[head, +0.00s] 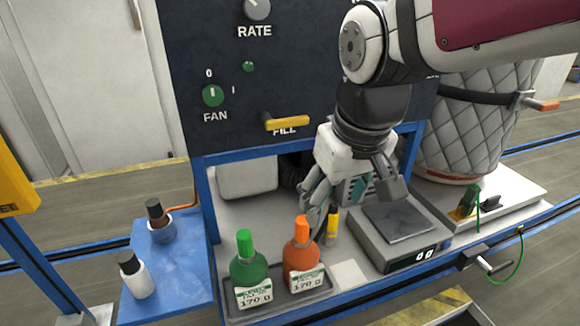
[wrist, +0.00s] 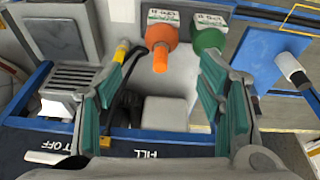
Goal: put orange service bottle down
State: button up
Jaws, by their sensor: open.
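The orange service bottle (head: 301,258) stands upright on a dark tray (head: 262,302) at the front of the bench, just right of a green bottle (head: 247,267). Its label reads 170 g. My gripper (head: 335,200) is open and empty, behind and above the orange bottle, apart from it. In the wrist view the orange bottle (wrist: 161,40) shows beyond and between the spread fingers of my gripper (wrist: 165,95). The green bottle (wrist: 208,35) is to its right there, near the right finger.
A scale (head: 385,240) reading about 00 stands right of the tray. A small yellow-and-black item (head: 332,224) stands behind the orange bottle, partly hidden. A blue side shelf (head: 180,262) holds two small bottles. A control panel with a yellow FILL handle (head: 288,123) rises behind.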

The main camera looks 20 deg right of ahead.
jog(key=s+r+t, duration=0.1)
jog(key=s, duration=0.6)
jog(key=shift+r+m+t, duration=0.25)
jog(key=shift+m+t, duration=0.15)
